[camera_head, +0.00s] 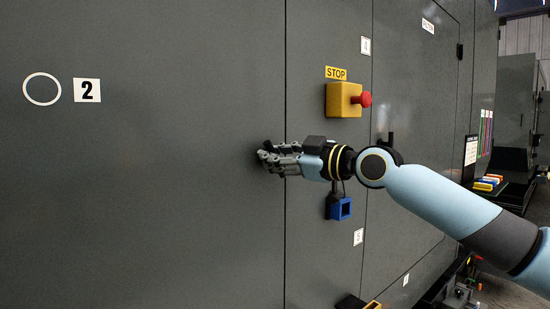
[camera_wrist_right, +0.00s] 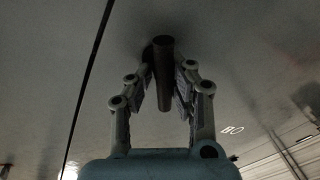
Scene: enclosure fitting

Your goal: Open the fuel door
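A large dark grey enclosure wall (camera_head: 180,200) fills the head view, split by vertical seams into panels. My right gripper (camera_head: 268,157) is at the wall, just left of a seam. In the right wrist view, a dark round bar-like handle (camera_wrist_right: 163,75) sticks out from the grey surface. The fingers of my right gripper (camera_wrist_right: 163,88) stand apart on both sides of this handle, with gaps visible. I cannot tell which panel is the fuel door; the small labels are not legible. My left gripper is not in view.
A yellow box with a red button (camera_head: 344,99) sits under a STOP sign (camera_head: 336,73), above my right forearm. A blue square part (camera_head: 340,208) hangs below my wrist.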

